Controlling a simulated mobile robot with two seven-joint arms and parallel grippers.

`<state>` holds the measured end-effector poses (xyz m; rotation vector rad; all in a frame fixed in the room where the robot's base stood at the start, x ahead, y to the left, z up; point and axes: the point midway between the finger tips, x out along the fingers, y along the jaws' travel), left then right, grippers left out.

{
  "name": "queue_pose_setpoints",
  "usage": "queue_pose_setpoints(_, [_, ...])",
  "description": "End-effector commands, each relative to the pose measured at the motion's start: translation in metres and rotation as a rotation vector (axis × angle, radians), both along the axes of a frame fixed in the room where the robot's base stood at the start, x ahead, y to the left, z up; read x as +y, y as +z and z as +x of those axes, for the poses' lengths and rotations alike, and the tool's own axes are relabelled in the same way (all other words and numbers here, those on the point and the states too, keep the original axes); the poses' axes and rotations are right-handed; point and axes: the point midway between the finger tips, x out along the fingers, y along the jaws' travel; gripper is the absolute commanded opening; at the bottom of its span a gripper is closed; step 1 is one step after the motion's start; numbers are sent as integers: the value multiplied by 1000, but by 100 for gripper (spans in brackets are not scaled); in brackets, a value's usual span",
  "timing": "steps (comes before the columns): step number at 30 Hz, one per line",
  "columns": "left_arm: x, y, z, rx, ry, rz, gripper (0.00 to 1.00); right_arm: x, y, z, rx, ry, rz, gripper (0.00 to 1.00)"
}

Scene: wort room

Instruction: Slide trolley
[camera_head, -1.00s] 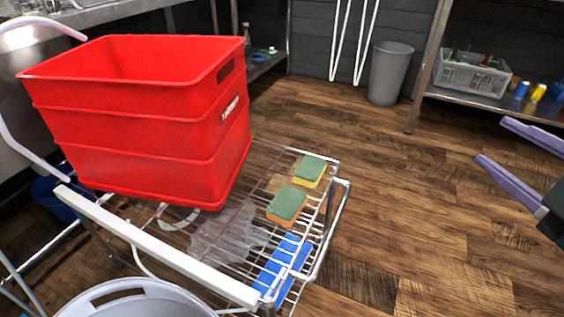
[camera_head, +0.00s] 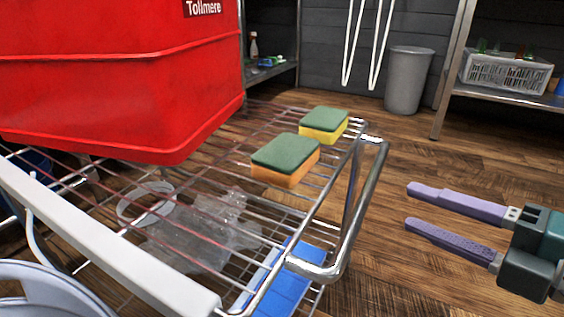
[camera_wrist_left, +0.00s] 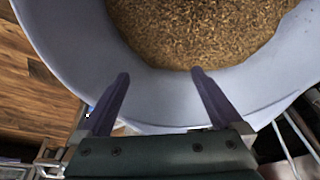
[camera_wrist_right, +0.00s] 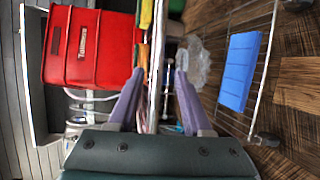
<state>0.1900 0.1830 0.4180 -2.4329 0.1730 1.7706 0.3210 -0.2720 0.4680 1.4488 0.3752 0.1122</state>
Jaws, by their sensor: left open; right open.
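The wire trolley (camera_head: 358,205) fills the left and middle of the head view, with a chrome bar frame at its right end and a white bar (camera_head: 110,245) along its near side. My right gripper (camera_head: 407,207) is open and empty, right of the chrome frame and apart from it. In the right wrist view, a trolley upright (camera_wrist_right: 157,60) appears between the open fingers, farther off. My left gripper (camera_wrist_left: 160,73) shows only in its own wrist view. It is open, with its fingers at the rim of a grey bucket (camera_wrist_left: 70,45) of grain; contact is unclear.
A red crate (camera_head: 120,100) and two sponges, one orange (camera_head: 285,158) and one yellow (camera_head: 324,124), sit on the trolley's top. A blue item (camera_head: 285,285) and clear plastic (camera_head: 205,230) are lower. A grey bin (camera_head: 408,80) stands behind. Right floor is open.

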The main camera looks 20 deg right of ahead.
Motion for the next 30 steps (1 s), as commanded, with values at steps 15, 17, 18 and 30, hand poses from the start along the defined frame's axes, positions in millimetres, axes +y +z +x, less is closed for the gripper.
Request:
queue_pose_setpoints(15, [0,-21,0,0,1,0,100,24,-14,78,-2,-2,-1,50])
queue_pose_setpoints(17, [0,-21,0,0,1,0,100,25,-15,80,-2,-2,0,50])
queue_pose_setpoints(18, [0,-21,0,0,1,0,100,26,-14,81,-2,-2,1,50])
queue_pose_setpoints(30, [-1,-21,0,0,3,-3,100,26,-14,81,-1,-2,1,32])
